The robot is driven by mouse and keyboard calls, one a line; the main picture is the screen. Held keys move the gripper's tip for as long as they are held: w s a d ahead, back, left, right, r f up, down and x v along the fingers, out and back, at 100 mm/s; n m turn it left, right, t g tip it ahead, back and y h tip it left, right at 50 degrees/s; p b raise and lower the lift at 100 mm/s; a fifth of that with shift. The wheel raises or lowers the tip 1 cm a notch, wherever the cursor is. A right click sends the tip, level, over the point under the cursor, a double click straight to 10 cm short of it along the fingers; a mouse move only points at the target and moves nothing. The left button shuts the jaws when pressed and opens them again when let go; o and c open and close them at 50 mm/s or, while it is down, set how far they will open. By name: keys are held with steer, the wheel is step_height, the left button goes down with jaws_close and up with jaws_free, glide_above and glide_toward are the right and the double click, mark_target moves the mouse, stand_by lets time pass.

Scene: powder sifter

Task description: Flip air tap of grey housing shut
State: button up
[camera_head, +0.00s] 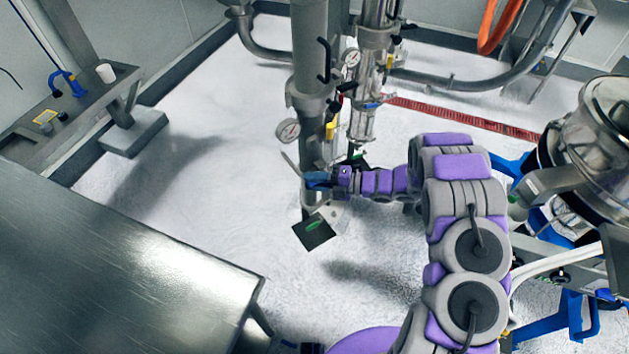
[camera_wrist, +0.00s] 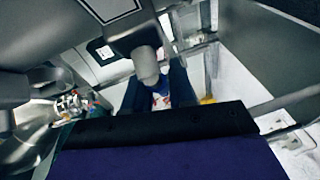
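The grey housing (camera_head: 311,55) is a tall vertical metal tube in the head view. A small blue part (camera_head: 317,180) shows low on it, and I cannot tell whether this is the air tap's handle. My gripper (camera_head: 334,179) is at the end of my purple and grey arm, right beside this blue part. In the wrist view the dark fingers of my gripper (camera_wrist: 158,95) stand apart. A grey rounded pipe end (camera_wrist: 146,64) and a small red and white patch show between them. Contact with the tap is hidden.
A shiny metal column (camera_head: 363,100) stands close on the right. A metal table (camera_head: 120,270) fills the lower left. White floor between is clear.

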jaws_close()
